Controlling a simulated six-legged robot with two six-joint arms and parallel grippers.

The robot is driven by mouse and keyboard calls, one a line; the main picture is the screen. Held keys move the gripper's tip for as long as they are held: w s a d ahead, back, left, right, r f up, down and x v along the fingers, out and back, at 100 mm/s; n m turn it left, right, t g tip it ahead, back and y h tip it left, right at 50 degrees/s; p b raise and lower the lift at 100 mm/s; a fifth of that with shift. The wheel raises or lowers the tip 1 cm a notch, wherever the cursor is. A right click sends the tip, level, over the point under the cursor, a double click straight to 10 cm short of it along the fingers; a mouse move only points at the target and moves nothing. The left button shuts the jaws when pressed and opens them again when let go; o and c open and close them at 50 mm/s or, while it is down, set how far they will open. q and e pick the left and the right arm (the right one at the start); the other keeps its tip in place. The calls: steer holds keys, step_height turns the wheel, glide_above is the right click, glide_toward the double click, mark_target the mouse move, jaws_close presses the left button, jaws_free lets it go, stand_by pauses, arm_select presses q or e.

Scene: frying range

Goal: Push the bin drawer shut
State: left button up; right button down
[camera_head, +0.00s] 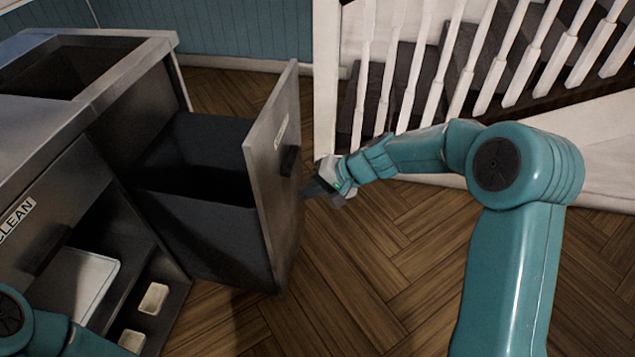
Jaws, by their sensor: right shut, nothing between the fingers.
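The bin drawer (265,215) is pulled out of the grey metal counter on the left, with a tall metal front panel and a small dark handle on its outer face. Behind the panel is an open dark bin (196,232). My right gripper (308,190) is shut and empty, beside the outer face of the panel, just below and right of the handle. I cannot tell whether its fingertips touch the panel. My left arm shows only in part at the lower left, and its gripper is out of view.
The counter (130,62) has an opening in its top and a "CLEAN" label. An open compartment below holds a white tray (82,284) and small pale containers (153,298). A white stair railing (327,75) stands behind. Wooden floor (345,285) right of the drawer is clear.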

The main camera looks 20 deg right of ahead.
mark_target(270, 199)
arm_select(q)
steer(key=shift+s, duration=0.1)
arm_select(e)
steer(key=shift+w+a+f, duration=0.45)
steer(key=shift+w+a, duration=0.2)
steer(key=shift+a, duration=0.3)
steer(key=shift+w+a+f, duration=0.45)
steer(key=shift+w+a, duration=0.2)
steer(key=shift+a, duration=0.3)
steer(key=shift+w+a+f, duration=0.45)
steer(key=shift+w+a, duration=0.2)
steer(key=shift+a, duration=0.3)
arm_select(q)
steer(key=shift+a, duration=0.1)
